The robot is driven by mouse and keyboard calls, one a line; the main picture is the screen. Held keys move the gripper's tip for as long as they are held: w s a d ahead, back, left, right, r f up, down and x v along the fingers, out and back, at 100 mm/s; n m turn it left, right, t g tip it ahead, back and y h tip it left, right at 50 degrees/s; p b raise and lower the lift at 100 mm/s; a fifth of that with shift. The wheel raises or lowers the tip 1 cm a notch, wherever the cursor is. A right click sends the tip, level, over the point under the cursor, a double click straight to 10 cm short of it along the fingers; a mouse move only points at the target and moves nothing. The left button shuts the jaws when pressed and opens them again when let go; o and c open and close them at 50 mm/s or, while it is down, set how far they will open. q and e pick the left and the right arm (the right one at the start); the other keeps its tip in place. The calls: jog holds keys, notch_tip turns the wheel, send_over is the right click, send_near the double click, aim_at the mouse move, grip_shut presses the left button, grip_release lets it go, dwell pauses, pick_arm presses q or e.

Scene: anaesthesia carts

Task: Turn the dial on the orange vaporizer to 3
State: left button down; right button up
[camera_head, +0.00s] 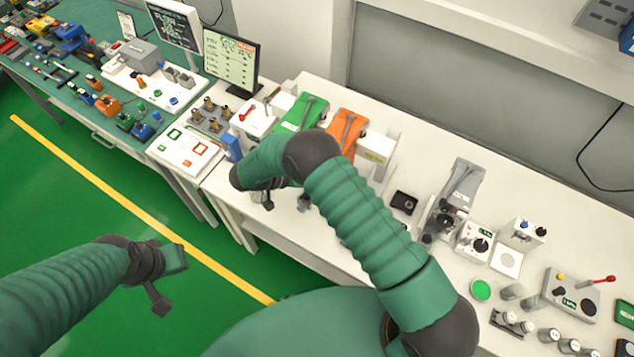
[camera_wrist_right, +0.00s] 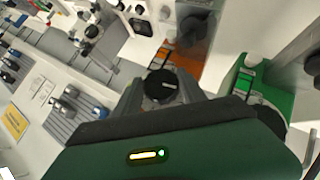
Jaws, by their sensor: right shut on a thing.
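The orange vaporizer (camera_head: 346,128) stands on the white table in the head view, beside a green vaporizer (camera_head: 301,112). In the right wrist view the orange body (camera_wrist_right: 188,63) is partly hidden by my gripper. Its round black dial (camera_wrist_right: 160,86) carries a white pointer mark; the scale numbers cannot be read. My right gripper (camera_wrist_right: 160,92) has a finger on each side of the dial and is shut on it. In the head view my right arm hides the dial. My left gripper (camera_head: 168,279) is open and empty over the floor at left.
The green vaporizer shows close by in the right wrist view (camera_wrist_right: 249,84). A monitor (camera_head: 232,62) and a panel with several knobs (camera_head: 210,117) stand left of the vaporizers. A small black device (camera_head: 404,202) and a grey machine (camera_head: 457,192) stand to the right.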

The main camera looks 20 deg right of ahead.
jog(key=shift+w+f+g+h+b, duration=0.15)
jog(key=shift+g+h+b, duration=0.2)
jog(key=shift+b, duration=0.5)
jog(key=shift+n, duration=0.3)
jog(key=shift+r, duration=0.2)
jog(key=o, duration=1.1)
jog(key=shift+f, duration=0.1)
